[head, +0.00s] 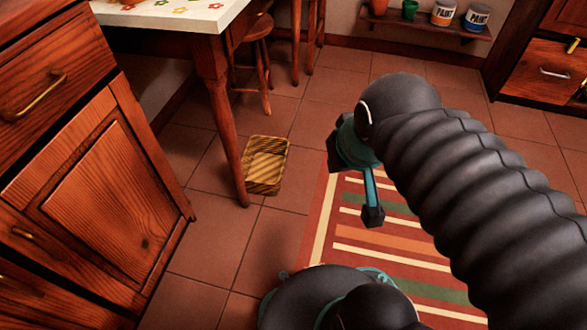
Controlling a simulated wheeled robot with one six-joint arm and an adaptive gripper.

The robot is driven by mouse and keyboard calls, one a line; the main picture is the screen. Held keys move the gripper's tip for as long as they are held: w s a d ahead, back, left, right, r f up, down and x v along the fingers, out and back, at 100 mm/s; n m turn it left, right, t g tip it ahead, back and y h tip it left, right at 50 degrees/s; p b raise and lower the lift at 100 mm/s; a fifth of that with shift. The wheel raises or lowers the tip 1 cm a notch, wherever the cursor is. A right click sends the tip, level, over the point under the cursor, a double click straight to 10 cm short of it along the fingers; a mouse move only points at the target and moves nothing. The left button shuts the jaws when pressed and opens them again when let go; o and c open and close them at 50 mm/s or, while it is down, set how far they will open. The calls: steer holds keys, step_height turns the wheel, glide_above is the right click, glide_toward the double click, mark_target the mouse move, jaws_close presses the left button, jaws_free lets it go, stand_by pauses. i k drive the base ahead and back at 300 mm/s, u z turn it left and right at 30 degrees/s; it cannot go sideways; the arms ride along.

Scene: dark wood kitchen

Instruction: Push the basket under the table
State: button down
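A woven yellow-brown basket (265,166) sits on the tiled floor, just right of the front leg of the table (193,14). My gripper (366,200) hangs above the striped rug, to the right of the basket and apart from it. One teal finger with a dark tip points down; the rest of the gripper is partly hidden by my arm, so I cannot tell how wide it is. Nothing shows held in it. The table has a white flowered top and wooden legs.
A wooden cabinet (85,170) fills the left side. The striped rug (400,245) lies under my arm. A low shelf (430,27) with paint tins is at the back.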

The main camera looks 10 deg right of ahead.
mark_target(264, 159)
steer(key=z, duration=0.35)
steer(key=k, duration=0.1)
steer(key=u, duration=1.25)
steer(key=i, duration=0.6)
steer(key=z, duration=0.15)
